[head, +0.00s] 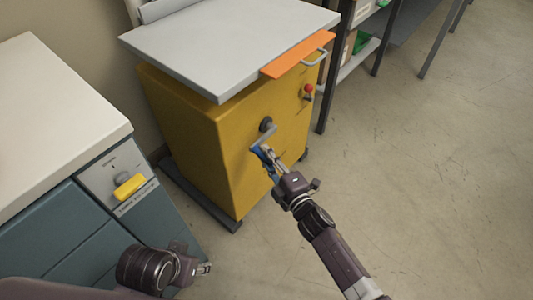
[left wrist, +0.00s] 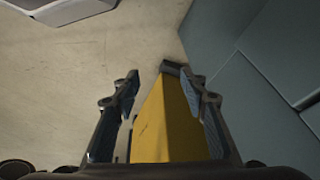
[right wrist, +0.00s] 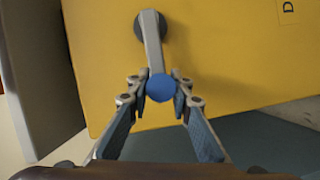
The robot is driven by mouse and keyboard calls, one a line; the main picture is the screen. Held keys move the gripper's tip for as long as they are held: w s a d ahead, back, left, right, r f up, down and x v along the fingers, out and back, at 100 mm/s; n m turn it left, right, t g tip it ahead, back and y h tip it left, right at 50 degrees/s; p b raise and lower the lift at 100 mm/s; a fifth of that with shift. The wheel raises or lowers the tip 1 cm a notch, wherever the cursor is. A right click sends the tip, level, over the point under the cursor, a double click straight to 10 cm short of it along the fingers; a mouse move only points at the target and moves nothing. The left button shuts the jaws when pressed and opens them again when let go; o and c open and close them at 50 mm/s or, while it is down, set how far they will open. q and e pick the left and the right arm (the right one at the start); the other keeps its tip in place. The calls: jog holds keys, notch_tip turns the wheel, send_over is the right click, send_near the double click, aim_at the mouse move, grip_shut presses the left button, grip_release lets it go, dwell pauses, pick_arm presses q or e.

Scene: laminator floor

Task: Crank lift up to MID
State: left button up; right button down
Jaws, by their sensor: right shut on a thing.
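The yellow lift (head: 205,130) stands on the floor with a grey platform (head: 230,40) on top. Its crank has a dark hub (head: 266,124) on the front face and a grey arm. In the right wrist view the crank arm (right wrist: 152,45) runs down from the hub to a blue knob (right wrist: 160,90). My right gripper (head: 266,151) is shut on the blue crank handle, below and left of the hub in the head view. My left gripper (head: 205,268) hangs low beside the teal cabinet; in the left wrist view its fingers (left wrist: 165,85) are apart with nothing between them.
An orange strip (head: 298,55) and a grey handle edge the platform. A red knob (head: 308,88) sits on the lift's front. A teal cabinet (head: 75,235) with a yellow switch (head: 129,186) stands at left. A dark shelf rack (head: 385,38) stands behind. The floor at right is clear.

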jog(key=p, duration=0.1)
jog(key=r+p, duration=0.2)
jog(key=shift+w+d+r+m, duration=0.1)
jog(key=shift+w+r+m, duration=0.15)
jog(key=shift+m, duration=0.15)
pick_arm(q)
jog(key=s+f+p, duration=0.1)
jog(key=s+f, duration=0.1)
jog(key=f, duration=0.8)
jog(key=s+f+g+p, duration=0.1)
jog(key=s+f+p, duration=0.1)
jog(key=f, duration=0.9)
jog(key=shift+s+a+f, duration=0.15)
jog(key=shift+s+f, duration=0.05)
jog(key=shift+s, duration=0.2)
pick_arm(e)
jog(key=shift+w+d+r, duration=0.2)
jog(key=shift+w+r, duration=0.05)
jog(key=shift+r, duration=0.45)
jog(key=shift+w+d+r, duration=0.15)
jog(key=shift+w+r, duration=0.05)
jog(key=shift+r, duration=0.5)
jog(key=c, duration=1.9)
grip_release()
jog(key=shift+o, duration=0.8)
jog(key=shift+f, duration=0.1)
jog(key=shift+s+f, duration=0.1)
